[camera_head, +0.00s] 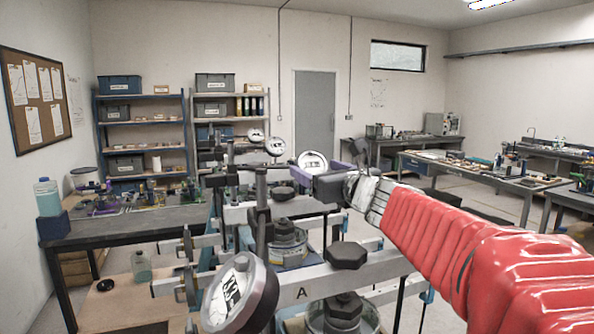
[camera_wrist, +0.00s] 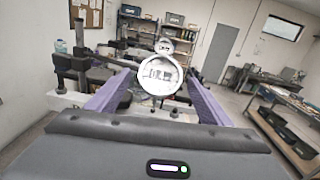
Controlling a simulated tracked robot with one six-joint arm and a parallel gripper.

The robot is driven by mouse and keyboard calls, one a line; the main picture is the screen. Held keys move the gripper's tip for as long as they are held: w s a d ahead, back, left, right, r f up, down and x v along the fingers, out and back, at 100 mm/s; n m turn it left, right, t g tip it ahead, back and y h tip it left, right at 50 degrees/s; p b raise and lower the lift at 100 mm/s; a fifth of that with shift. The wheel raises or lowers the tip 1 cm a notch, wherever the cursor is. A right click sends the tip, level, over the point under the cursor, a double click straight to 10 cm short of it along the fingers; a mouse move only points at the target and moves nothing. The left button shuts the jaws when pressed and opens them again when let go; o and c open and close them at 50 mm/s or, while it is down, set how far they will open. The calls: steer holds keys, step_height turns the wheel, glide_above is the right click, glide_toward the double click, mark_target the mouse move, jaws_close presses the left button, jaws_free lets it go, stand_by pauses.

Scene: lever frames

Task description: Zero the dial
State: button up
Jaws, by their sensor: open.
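Several round white dial gauges stand in a row on the lever frames. The nearest dial (camera_head: 232,292), large and tilted, is at the lower left of the head view, beside a beam marked A (camera_head: 301,293). Another dial (camera_head: 313,162) is farther back, close to my gripper's tips. In the wrist view a dial (camera_wrist: 160,74) faces me between the two purple fingers. Its dark markings are too small to read. My gripper (camera_wrist: 160,82) is open, its fingers apart on either side of that dial in the picture. I cannot tell whether they touch it.
Dark hex weights (camera_head: 347,256) and upright posts (camera_head: 262,200) crowd the frames. A workbench (camera_head: 130,225) with small parts stands at left, with a blue-capped bottle (camera_head: 47,197) by its edge. Shelves (camera_head: 140,145) line the back wall.

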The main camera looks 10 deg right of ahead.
steer(key=shift+w+a, duration=0.1)
steer(key=shift+w, duration=0.2)
steer(key=c, duration=1)
steer(key=shift+c, duration=0.2)
steer(key=shift+w+d+r+n+y, duration=0.1)
steer(key=shift+d+n+y, duration=0.15)
steer(key=shift+n+y, duration=0.65)
steer(key=shift+d+n+g+y, duration=0.1)
steer(key=shift+n+g+y, duration=0.55)
steer(key=shift+n, duration=0.75)
